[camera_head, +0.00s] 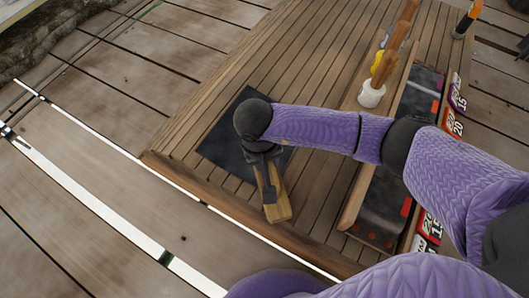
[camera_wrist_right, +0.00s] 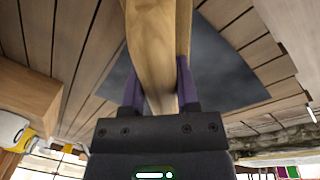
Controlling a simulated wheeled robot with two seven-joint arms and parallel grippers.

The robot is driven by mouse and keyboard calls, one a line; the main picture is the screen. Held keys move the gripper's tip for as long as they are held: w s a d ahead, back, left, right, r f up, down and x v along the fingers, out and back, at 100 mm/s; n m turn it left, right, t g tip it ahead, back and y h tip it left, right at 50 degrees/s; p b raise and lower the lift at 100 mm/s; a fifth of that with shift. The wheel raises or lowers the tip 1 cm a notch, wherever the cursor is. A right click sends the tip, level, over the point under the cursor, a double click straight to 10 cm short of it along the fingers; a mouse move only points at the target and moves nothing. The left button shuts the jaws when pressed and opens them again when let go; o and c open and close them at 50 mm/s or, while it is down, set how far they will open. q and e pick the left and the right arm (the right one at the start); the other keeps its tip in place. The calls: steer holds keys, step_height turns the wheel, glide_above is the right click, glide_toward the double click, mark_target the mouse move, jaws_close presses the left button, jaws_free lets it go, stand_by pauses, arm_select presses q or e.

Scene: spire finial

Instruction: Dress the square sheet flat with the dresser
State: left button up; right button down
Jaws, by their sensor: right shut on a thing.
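The square sheet (camera_head: 222,140) is dark grey and lies on the slatted wooden bench top (camera_head: 300,70); my right arm covers part of it. In the right wrist view the sheet (camera_wrist_right: 226,68) shows behind the dresser. The dresser (camera_head: 277,208) is a pale wooden block, held tilted by the sheet's near right corner. My right gripper (camera_head: 264,168) is shut on it, and in the right wrist view both fingers (camera_wrist_right: 160,85) clasp its sides. Whether the dresser touches the sheet or bench cannot be told. My left gripper is not in view.
Right of the sheet, a raised wooden strip (camera_head: 358,193) borders a dark tray (camera_head: 383,205). A white-headed mallet (camera_head: 371,94) and other wooden-handled tools stand beyond. Numbered cards (camera_head: 455,122) line the right edge. Bare slats lie left of the tools.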

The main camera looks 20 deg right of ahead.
steer(key=shift+r, duration=0.15)
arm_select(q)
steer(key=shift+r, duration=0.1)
arm_select(e)
steer(key=shift+r, duration=0.1)
step_height(320, 180, up, 4)
steer(key=p, duration=0.3)
steer(key=shift+r, duration=0.2)
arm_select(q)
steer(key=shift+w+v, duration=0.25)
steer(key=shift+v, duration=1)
arm_select(e)
steer(key=shift+f, duration=0.2)
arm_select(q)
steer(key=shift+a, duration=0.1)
arm_select(e)
step_height(320, 180, down, 5)
steer(key=b, duration=0.3)
steer(key=shift+r, duration=0.1)
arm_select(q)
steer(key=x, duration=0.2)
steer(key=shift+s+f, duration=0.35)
arm_select(e)
steer(key=shift+r, duration=0.15)
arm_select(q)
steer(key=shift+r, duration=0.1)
arm_select(e)
steer(key=shift+r, duration=0.15)
